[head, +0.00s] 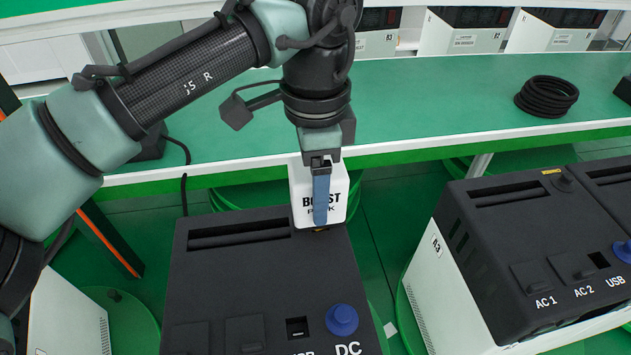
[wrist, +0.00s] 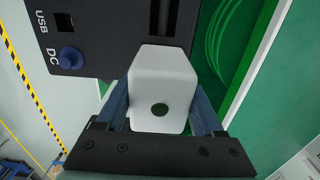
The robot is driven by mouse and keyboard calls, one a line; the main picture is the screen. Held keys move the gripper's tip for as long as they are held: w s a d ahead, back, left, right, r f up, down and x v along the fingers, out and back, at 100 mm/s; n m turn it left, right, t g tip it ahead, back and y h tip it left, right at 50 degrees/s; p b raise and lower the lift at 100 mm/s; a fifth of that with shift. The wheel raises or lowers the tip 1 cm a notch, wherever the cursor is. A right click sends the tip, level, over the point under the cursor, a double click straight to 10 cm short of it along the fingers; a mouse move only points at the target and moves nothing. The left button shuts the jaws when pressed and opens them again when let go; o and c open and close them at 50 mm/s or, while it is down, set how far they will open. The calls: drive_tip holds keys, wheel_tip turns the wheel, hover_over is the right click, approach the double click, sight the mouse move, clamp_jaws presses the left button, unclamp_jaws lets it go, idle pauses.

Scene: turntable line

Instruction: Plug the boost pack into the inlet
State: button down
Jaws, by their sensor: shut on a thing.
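The white boost pack (head: 337,195), printed "BOOST PACK", is upright at the far right corner of a black-topped power unit. My gripper (head: 321,196) is shut on it, with a blue finger across its near face. In the wrist view the pack (wrist: 160,90) sits between the two blue fingers of my gripper (wrist: 161,108), a round dark hole in its facing side. The power unit (head: 255,270) also shows in the wrist view (wrist: 100,22). The inlet is not visible, and I cannot tell whether the pack touches the unit's top.
A blue DC knob (head: 341,320) and a USB socket (head: 297,327) are on the unit's top. A second unit (head: 520,250) stands to the right. Behind is a green bench (head: 430,100) with a coiled black cable (head: 547,96).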

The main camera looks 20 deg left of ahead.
drive_tip(key=shift+f, duration=0.6)
drive_tip(key=shift+c, duration=0.4)
unclamp_jaws()
drive_tip(key=shift+o, duration=0.4)
drive_tip(key=shift+f, duration=0.1)
